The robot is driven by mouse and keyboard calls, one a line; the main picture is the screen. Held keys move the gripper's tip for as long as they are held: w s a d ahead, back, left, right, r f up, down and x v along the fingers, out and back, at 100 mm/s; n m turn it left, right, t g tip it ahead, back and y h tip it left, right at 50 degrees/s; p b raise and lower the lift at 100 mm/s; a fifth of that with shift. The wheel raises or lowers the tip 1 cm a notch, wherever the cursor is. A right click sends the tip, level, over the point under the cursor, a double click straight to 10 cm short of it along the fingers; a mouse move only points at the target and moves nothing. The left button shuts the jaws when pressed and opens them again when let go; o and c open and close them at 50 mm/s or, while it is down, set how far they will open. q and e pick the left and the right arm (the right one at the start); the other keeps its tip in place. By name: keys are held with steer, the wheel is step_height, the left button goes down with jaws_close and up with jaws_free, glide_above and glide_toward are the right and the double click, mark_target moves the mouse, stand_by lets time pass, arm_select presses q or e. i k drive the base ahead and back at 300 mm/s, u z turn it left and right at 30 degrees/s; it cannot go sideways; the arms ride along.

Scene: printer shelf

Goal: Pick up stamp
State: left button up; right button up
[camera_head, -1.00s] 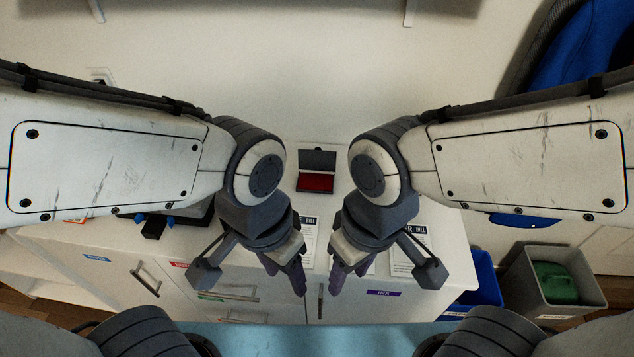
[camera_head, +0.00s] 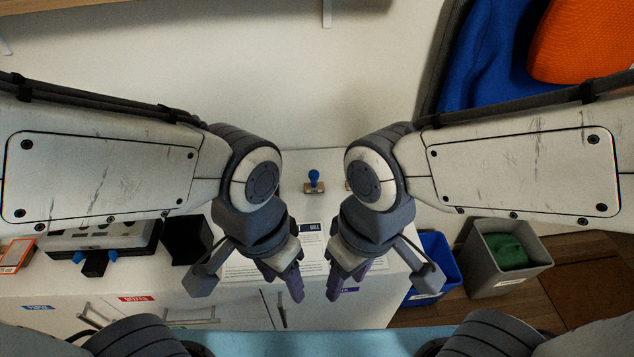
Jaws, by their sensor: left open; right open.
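A stamp with a blue knob handle (camera_head: 314,177) and a brown base stands upright on the white cabinet top, near the wall. It shows in the gap between my two arms. My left gripper (camera_head: 283,277) is open and empty, over the front part of the cabinet, nearer to me than the stamp. My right gripper (camera_head: 347,277) is open and empty at about the same depth, to the right. Neither touches the stamp. A sliver of another small brownish item (camera_head: 348,186) shows beside my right arm, mostly hidden.
A black holder (camera_head: 187,238) and a device with blue parts (camera_head: 100,240) stand left. A blue bin (camera_head: 432,268) and a grey bin (camera_head: 510,280) stand on the floor right.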

mark_target(314, 188)
steer(key=z, duration=2.3)
steer(key=k, duration=0.55)
steer(key=u, duration=1.3)
steer(key=i, duration=0.5)
steer(key=z, duration=0.1)
